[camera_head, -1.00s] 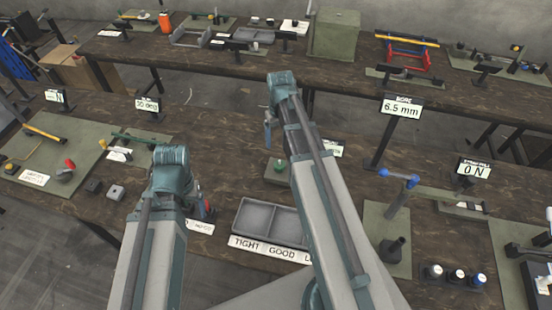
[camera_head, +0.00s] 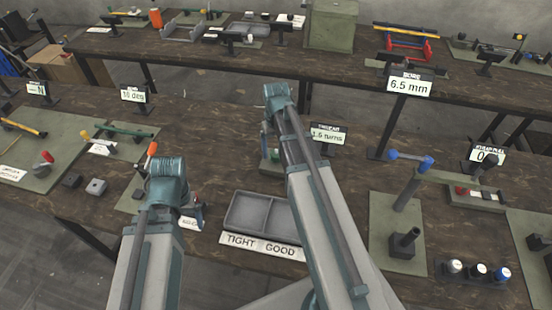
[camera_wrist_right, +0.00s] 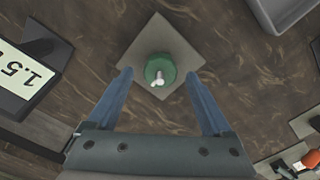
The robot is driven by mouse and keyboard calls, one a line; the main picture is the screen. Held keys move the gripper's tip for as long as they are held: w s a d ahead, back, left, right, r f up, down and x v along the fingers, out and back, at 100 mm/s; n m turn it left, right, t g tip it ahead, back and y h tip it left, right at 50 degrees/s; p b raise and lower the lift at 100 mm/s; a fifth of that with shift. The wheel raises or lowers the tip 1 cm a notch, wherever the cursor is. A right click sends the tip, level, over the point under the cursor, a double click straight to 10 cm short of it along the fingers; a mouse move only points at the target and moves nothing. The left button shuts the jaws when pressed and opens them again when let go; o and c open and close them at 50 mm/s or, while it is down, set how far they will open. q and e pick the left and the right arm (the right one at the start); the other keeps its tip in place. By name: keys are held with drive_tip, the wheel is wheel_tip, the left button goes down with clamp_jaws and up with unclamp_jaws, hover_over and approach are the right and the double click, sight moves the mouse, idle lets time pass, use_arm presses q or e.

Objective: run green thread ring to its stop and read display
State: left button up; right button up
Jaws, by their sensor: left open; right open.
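The green thread ring (camera_wrist_right: 160,68) sits on a square tan plate (camera_wrist_right: 158,33) in the right wrist view, with a pale pin at its centre. In the head view the ring (camera_head: 272,155) is partly hidden by my right arm. My right gripper (camera_wrist_right: 159,76) is open, its two fingers apart on either side of the ring; I cannot tell whether they touch it. A display (camera_head: 328,136) beside my right arm reads 1.5 turns; part of it also shows in the right wrist view (camera_wrist_right: 25,75). My left gripper (camera_head: 199,214) is open, mostly hidden behind its wrist.
A grey divided tray (camera_head: 262,212) with TIGHT and GOOD labels stands between my arms. Other displays include one reading 6.5 mm (camera_head: 409,86). A blue-handled stand (camera_head: 405,180) and several capped cylinders (camera_head: 478,271) are to the right. Bare wood surrounds the ring's plate.

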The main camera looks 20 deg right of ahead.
use_arm(q)
drive_tip(key=shift+f+b, duration=0.45)
drive_tip(key=shift+f, duration=0.45)
use_arm(e)
drive_tip(key=shift+f, duration=0.85)
clamp_jaws()
drive_tip(key=shift+m, duration=1.4)
unclamp_jaws()
